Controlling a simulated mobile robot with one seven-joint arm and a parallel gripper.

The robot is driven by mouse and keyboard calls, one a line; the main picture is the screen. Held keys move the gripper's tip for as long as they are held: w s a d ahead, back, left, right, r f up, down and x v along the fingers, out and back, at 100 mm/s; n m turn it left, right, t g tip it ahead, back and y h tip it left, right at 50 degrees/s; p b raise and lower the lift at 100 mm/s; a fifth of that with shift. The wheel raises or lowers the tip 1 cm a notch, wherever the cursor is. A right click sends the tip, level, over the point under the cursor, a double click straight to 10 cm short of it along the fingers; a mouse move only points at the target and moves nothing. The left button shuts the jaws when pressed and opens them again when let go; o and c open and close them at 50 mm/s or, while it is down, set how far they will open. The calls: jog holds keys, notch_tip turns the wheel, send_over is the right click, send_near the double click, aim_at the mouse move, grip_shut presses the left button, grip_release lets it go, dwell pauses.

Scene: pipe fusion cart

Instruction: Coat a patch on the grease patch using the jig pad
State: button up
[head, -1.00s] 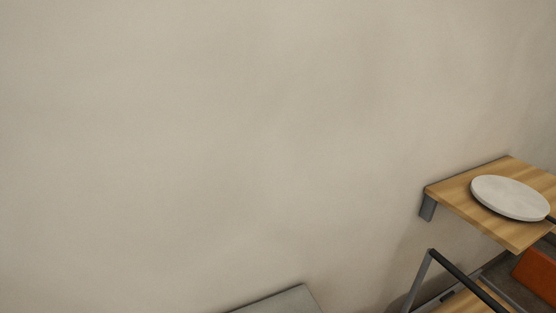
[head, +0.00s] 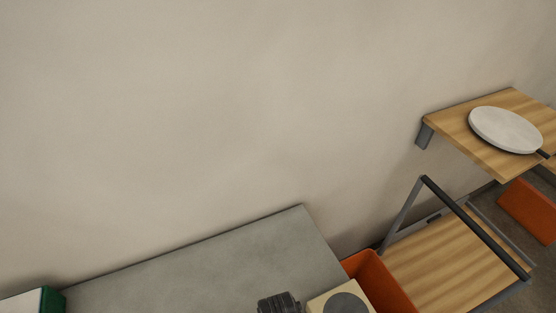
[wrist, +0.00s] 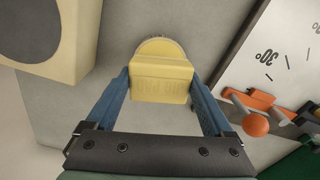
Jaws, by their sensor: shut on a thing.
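My gripper (wrist: 160,76) has blue fingers, shut on the yellow jig pad (wrist: 161,82) in the wrist view. The pad is a block with raised lettering on its near face; a rounded yellow part shows beyond it. Left of the pad, a cream block with a dark grey round patch (wrist: 30,28), apparently the grease patch, is partly cut off by the frame. The gripper is apart from it. The same block with its dark patch (head: 345,304) shows at the bottom edge of the head view. I cannot make out the pad in the head view.
A grey worktop (head: 200,276) has clear room at its middle. A dark ribbed thing (head: 278,303) is beside the cream block. An orange bin (head: 378,282) and wooden cart (head: 455,265) are to the right. An orange clamp-like thing (wrist: 255,110) and white marked panel (wrist: 275,55) are right of my gripper.

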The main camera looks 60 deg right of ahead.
jog(key=shift+r+p, duration=1.9)
jog(key=shift+r, duration=0.25)
jog(key=shift+f, duration=0.1)
